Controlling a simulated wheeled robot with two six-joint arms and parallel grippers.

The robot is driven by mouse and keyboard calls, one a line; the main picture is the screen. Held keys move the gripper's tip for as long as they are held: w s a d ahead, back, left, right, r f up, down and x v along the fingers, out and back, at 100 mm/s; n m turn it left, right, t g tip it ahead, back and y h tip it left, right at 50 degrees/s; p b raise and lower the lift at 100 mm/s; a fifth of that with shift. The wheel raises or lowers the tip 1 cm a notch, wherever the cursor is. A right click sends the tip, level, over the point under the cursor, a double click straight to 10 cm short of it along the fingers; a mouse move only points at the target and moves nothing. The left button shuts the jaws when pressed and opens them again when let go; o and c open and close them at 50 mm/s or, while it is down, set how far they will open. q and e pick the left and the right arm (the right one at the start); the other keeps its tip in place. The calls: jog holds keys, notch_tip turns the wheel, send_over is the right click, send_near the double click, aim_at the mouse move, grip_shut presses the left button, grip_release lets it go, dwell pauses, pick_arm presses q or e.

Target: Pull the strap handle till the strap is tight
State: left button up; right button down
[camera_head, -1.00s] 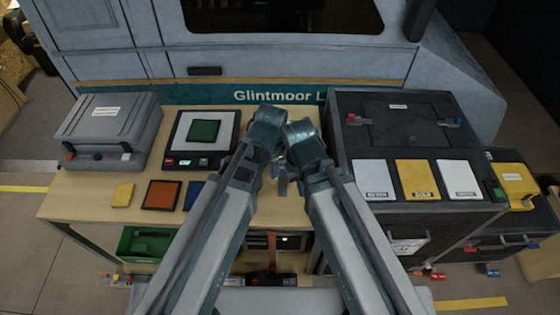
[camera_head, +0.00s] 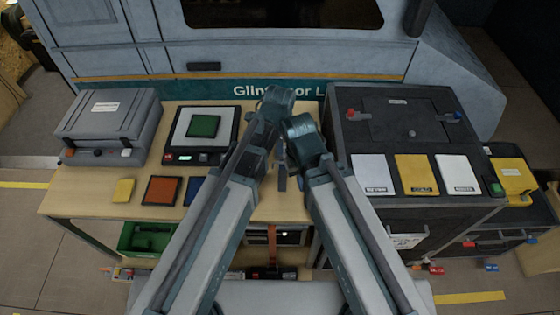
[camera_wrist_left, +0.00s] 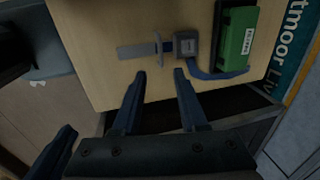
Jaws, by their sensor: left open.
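In the left wrist view a strap with a grey buckle (camera_wrist_left: 185,43) lies on the wooden bench top. A flat grey tail with a crosspiece, apparently the strap handle (camera_wrist_left: 137,50), extends left from the buckle. A blue strap (camera_wrist_left: 215,74) runs from the buckle to a dark holder with a green block (camera_wrist_left: 236,42). My left gripper (camera_wrist_left: 159,73) is open and empty, its fingertips just short of the buckle and handle. In the head view my arms hide most of the strap. My right gripper's fingers are hidden there; a dark blue finger-like part shows lower left in the wrist view.
A grey case (camera_head: 108,118) and a scale with a green pad (camera_head: 204,126) stand on the bench's left. A black box with cards (camera_head: 400,115) stands right. Yellow, orange and blue pads lie near the bench's front edge. The van wall (camera_head: 150,45) closes the back.

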pick_arm(q)
jog(key=f+b, duration=0.3)
jog(key=f, duration=0.1)
jog(key=w+f+b, duration=0.1)
jog(key=f+b, duration=0.3)
jog(key=w+f+b, duration=0.1)
jog(key=f+b, duration=0.3)
jog(key=shift+w+f, duration=0.1)
jog(key=shift+w, duration=0.1)
pick_arm(e)
notch_tip(320, 180, down, 12)
jog(key=shift+f, duration=0.1)
pick_arm(q)
jog(key=shift+c, duration=0.3)
grip_shut()
